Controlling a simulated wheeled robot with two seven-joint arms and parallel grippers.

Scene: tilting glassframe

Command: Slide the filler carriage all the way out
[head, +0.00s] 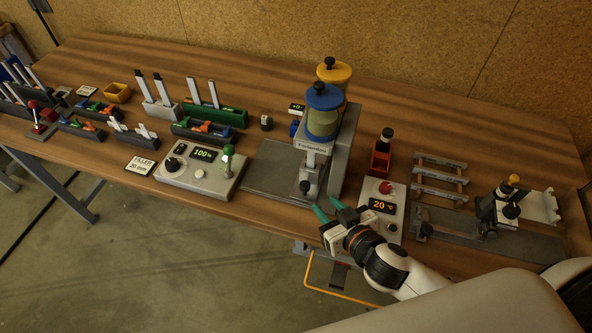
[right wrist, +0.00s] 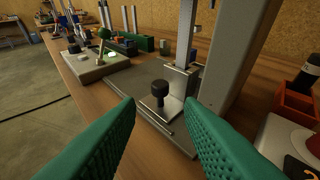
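The filler carriage (head: 310,180) is a grey metal slide with a black knob (head: 305,187), at the front of the filler machine (head: 325,138) with its blue and yellow canisters. In the right wrist view the black knob (right wrist: 159,90) stands upright on the carriage plate (right wrist: 168,106), ahead of and between my fingers. My right gripper (head: 327,207) is open and empty, with green fingers, just in front of the carriage in the head view. In the right wrist view its fingertips (right wrist: 160,108) are wide apart and do not touch the knob. My left gripper is not in view.
A control box (head: 200,172) with a green lever stands left of the filler's grey base plate (head: 272,172). A second box (head: 383,206) with a red button stands to the right, near my right gripper. The table's front edge runs below my gripper.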

